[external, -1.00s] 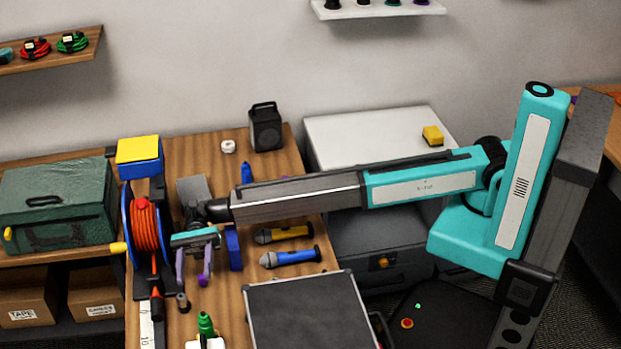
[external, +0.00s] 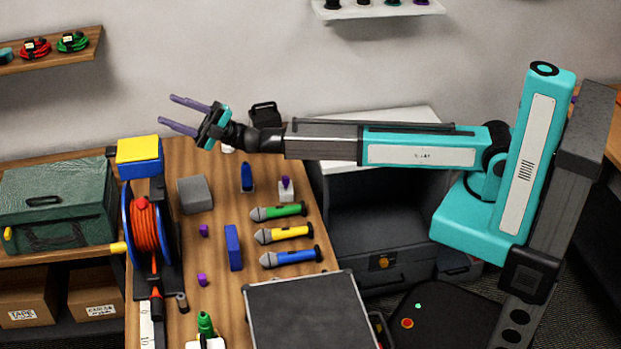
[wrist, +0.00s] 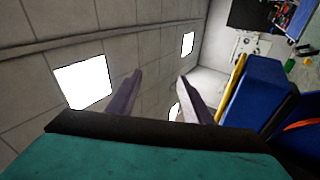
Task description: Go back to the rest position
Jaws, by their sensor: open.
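My gripper (external: 183,115) is raised above the back left of the wooden table (external: 210,312), in front of the wall. Its two purple fingers are spread apart and point left, with nothing between them. In the wrist view, my gripper (wrist: 155,90) shows both fingers apart against the ceiling, with a yellow and blue thing (wrist: 255,90) to their right. My arm stretches level across the scene from the column at the right. My arm hides part of the black speaker and the white roll behind it.
An orange cable reel (external: 146,228) with a yellow and blue box (external: 139,156) above it stands at the table's left. Green, yellow and blue microphones (external: 290,257) lie in the middle. A dark flat case (external: 308,318) is at the front. A green toolbox (external: 58,210) sits left.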

